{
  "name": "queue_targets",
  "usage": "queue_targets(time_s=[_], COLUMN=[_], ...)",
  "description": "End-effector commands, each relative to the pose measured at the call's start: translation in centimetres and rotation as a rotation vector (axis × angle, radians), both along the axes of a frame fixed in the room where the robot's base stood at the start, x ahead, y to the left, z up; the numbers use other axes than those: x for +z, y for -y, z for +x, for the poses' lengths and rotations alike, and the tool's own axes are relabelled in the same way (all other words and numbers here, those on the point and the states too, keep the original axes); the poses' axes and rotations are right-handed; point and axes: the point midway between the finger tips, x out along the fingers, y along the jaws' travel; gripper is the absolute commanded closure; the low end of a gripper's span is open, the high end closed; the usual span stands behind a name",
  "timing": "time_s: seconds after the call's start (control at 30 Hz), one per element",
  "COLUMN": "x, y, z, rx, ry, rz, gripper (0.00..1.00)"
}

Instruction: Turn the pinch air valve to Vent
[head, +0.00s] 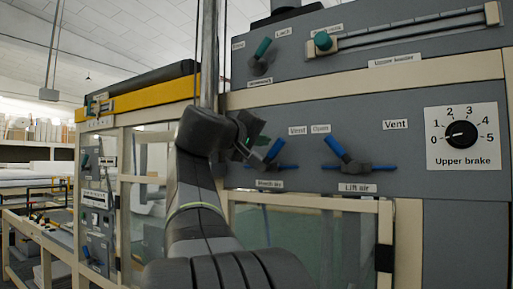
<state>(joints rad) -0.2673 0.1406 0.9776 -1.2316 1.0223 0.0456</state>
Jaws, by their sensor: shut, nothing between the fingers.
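The pinch air valve (274,151) is on the grey panel, above its "Pinch air" label. Its blue lever leans up and to the right, toward the "Vent" label (297,131). A blue pipe stub shows to the right of its dark body. My gripper (246,146) is just left of the lever, shut and empty. It hides the left part of the valve and the panel there. I cannot tell whether its fingers touch the lever.
The lift air valve (346,156) is close by on the right, its blue lever leaning up-left toward "Open". The upper brake dial (461,134) is farther right. Above are a green-handled lever (262,48) and the upper heater slider (323,41). A frame with a glazed door (310,235) is below.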

Motion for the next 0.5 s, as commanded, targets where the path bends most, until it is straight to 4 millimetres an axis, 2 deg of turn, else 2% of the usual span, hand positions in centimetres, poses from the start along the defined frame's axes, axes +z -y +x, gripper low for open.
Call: queue_targets(time_s=[0.5], x=[-0.33], y=[0.80], z=[-0.54], rx=[0.000], ry=[0.008], rz=[0.012], gripper=[1.00])
